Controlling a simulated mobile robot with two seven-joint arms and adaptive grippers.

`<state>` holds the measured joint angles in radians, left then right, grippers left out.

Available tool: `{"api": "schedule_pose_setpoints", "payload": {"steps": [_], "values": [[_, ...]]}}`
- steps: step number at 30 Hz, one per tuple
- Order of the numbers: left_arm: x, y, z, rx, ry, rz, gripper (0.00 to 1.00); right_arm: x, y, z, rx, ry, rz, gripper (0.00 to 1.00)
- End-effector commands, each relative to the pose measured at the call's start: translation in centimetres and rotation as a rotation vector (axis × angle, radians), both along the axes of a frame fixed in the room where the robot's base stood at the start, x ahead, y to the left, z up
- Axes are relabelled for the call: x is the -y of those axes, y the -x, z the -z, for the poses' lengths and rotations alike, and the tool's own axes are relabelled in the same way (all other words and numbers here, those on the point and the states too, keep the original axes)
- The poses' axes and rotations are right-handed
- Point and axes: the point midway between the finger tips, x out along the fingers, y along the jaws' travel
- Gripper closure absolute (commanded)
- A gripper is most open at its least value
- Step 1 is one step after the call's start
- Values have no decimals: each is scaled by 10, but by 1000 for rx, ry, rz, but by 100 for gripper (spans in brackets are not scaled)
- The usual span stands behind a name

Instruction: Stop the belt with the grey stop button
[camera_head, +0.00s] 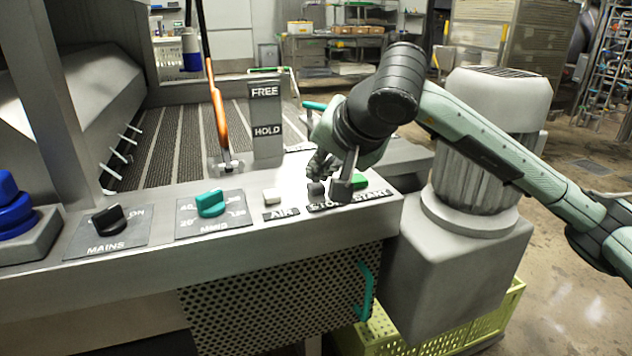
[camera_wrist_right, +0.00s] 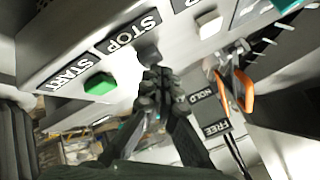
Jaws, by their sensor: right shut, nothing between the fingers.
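The grey stop button (camera_head: 316,189) sits on the sloped panel above the STOP label, between a white button and the green start button (camera_head: 359,181). In the right wrist view the grey stop button (camera_wrist_right: 147,50) lies just beyond my fingertips, beside the STOP label (camera_wrist_right: 133,32). My right gripper (camera_head: 322,166) is shut and empty, pointing down just behind and above the grey button. It also fills the middle of the right wrist view (camera_wrist_right: 156,84). I cannot tell whether the fingertips touch the button. My left gripper is not in view.
The white AIR button (camera_head: 271,194) is close on the left. Further left are a teal knob (camera_head: 211,203) and the black MAINS knob (camera_head: 109,219). An upright FREE/HOLD plate (camera_head: 266,120) and an orange-handled lever (camera_head: 216,105) stand behind the panel. A motor housing (camera_head: 480,150) stands right.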

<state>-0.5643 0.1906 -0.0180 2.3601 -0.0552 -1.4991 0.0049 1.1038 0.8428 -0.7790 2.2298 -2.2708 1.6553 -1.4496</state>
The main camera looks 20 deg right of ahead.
Motion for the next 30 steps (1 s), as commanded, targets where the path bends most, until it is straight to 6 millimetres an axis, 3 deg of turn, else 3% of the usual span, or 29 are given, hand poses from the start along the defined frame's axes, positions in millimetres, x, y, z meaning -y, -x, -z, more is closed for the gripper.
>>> {"api": "schedule_pose_setpoints", "payload": {"steps": [16, 30], "values": [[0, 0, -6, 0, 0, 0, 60, 0, 0, -12, 1, 0, 0, 100], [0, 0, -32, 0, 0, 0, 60, 0, 0, -56, 1, -1, 1, 100]]}}
